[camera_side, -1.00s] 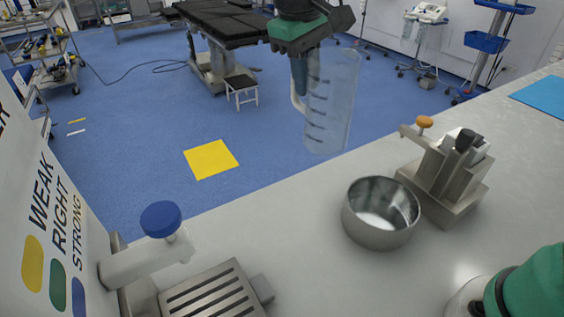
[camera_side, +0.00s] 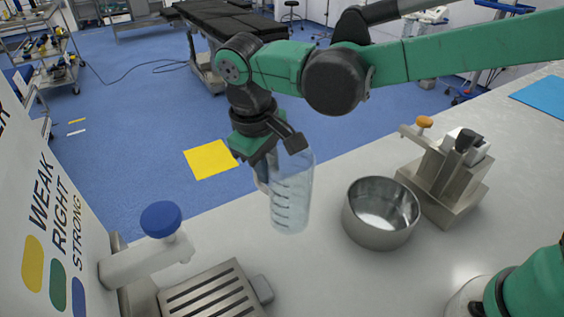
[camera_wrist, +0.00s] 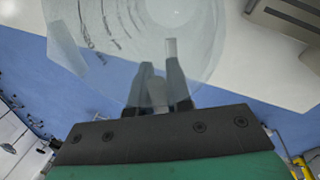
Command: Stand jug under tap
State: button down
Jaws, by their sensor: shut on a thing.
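The clear jug (camera_side: 291,200) with dark level marks hangs upright, or nearly so, in my gripper (camera_side: 262,172), above or near the back edge of the counter. My gripper is shut on the jug's handle, which is partly hidden in the side view. In the wrist view the jug (camera_wrist: 130,35) spreads beyond my fingers (camera_wrist: 160,90). The tap (camera_side: 150,258) with a blue knob (camera_side: 161,219) sticks out from the panel at the left. Below it is a slotted drip tray (camera_side: 215,297), which shows no jug on it.
A steel bowl (camera_side: 381,213) stands right of the jug. A labelled panel (camera_side: 45,220) bounds the left. The counter (camera_side: 320,285) between tray and bowl is clear.

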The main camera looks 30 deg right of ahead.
jog(key=shift+f, duration=2.6)
jog(key=shift+f, duration=0.15)
jog(key=c, duration=0.8)
grip_release()
notch_tip(320, 180, up, 12)
jog(key=a+f, duration=0.1)
jog(key=a, duration=0.1)
jog(key=s+d+f+m+t, duration=0.1)
jog(key=s+d+t, duration=0.1)
jog(key=d, duration=0.4)
jog(key=s+d+f+m+t+y, duration=0.1)
jog(key=s+d+m+t, duration=0.1)
jog(key=d, duration=0.4)
jog(key=s+d+f+m+t+y, duration=0.1)
jog(key=s+d+t, duration=0.1)
jog(key=d, duration=0.4)
jog(key=shift+s+d+f+m, duration=0.1)
jog(key=shift+s+d+m, duration=0.25)
jog(key=shift+s, duration=0.4)
